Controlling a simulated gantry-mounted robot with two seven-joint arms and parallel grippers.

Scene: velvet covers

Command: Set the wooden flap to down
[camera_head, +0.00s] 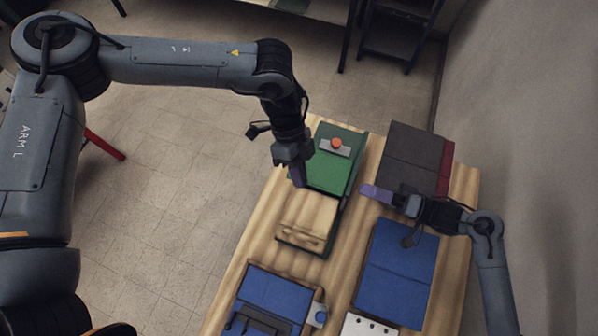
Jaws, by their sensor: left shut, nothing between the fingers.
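The wooden flap (311,213) is a pale wood panel with a raised bar near its lower edge. It sits on a dark green base in the middle of the table. I cannot tell its exact tilt from this view. My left gripper (298,179) points down just beyond the flap's far edge, its purple fingers shut and empty. I cannot tell whether it touches the flap. My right gripper (373,192) points left with purple fingers, to the right of the flap and apart from it. Its opening is not clear.
A green panel (331,175) with an orange knob (337,143) lies behind the flap. A dark grey box (405,150) with a red side is at the back right. Blue panels (397,270) lie nearer on the striped wooden table (240,262). A wall stands close on the right.

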